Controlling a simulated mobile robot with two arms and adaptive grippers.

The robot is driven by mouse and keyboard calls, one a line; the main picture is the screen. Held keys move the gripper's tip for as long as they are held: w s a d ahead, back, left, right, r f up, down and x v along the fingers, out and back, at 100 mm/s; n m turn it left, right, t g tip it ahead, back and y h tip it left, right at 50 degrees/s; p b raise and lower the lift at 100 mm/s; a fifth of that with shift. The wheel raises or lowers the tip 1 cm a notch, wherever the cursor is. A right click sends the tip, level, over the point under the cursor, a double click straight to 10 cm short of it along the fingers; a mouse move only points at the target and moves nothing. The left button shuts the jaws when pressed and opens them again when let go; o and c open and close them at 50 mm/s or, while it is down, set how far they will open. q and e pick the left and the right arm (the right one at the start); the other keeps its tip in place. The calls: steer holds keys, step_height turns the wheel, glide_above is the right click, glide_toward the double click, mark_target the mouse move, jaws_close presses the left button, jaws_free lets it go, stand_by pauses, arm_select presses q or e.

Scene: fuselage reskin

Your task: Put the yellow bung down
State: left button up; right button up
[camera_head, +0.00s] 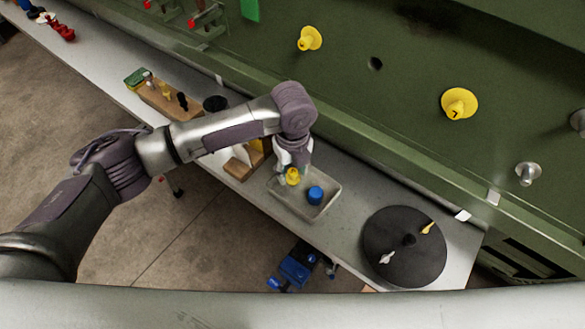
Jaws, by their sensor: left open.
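A yellow bung (292,177) is at the back left of the shallow grey tray (328,203), right at the fingertips of my left gripper (291,168). The gripper points down over the tray and is open, its fingers partly hidden by its own wrist. I cannot tell whether the bung touches a finger or rests fully on the tray floor. A blue cap (315,195) stands in the tray to the right of the bung. Two more yellow bungs are on the green panel, one at the upper middle (309,38) and one at the right (459,103). My right gripper is not in view.
The tray sits on a narrow grey bench (350,235) along the green panel (400,80). A black round turntable (404,250) with small pieces is to the right. A wooden tool block (160,98) is to the left. A blue vise (297,265) is at the front edge.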

mark_target(293, 171)
arm_select(q)
steer(key=shift+r+b, duration=0.3)
steer(key=shift+r, duration=0.3)
step_height(293, 171, up, 11)
steer(key=b, duration=0.3)
